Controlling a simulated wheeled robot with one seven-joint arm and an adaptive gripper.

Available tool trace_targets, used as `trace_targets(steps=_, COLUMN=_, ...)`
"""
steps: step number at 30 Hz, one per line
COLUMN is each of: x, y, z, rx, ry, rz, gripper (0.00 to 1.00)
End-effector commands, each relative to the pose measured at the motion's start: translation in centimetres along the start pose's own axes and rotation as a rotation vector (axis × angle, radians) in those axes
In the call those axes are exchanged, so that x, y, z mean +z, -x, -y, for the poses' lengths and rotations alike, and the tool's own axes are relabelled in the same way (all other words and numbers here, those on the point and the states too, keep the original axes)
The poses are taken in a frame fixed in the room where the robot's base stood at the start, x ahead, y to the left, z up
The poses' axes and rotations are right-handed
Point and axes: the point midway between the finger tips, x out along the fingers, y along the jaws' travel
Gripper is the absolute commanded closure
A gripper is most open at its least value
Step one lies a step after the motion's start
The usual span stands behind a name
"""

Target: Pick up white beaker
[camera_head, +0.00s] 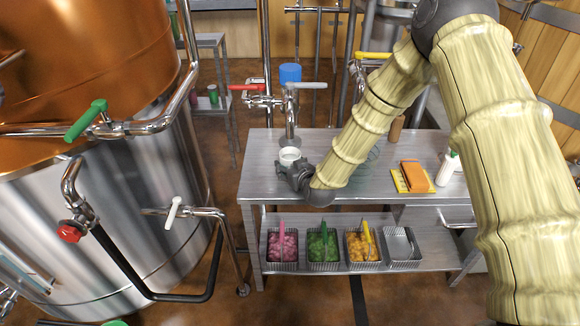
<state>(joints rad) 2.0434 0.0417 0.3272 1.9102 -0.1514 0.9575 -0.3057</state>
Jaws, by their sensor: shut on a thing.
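The white beaker (289,155) is at the left part of the metal table (262,190), near its back. It looks upright, with its round rim and open mouth facing up. My gripper (293,167) reaches in from the right and front and is shut on the beaker. The gripper hides the beaker's lower part, so I cannot tell whether its base touches the tabletop.
Behind the beaker stands a metal tap pipe (290,112). An orange block on a yellow board (412,178) and a white bottle (446,167) are at the right. A large steel tank (130,220) stands left.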

Motion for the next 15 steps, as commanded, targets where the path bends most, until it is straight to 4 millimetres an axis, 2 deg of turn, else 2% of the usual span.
trace_targets(steps=15, x=-1.4, y=0.5, z=0.0, rx=0.0, ry=0.0, rz=-0.002, gripper=0.74)
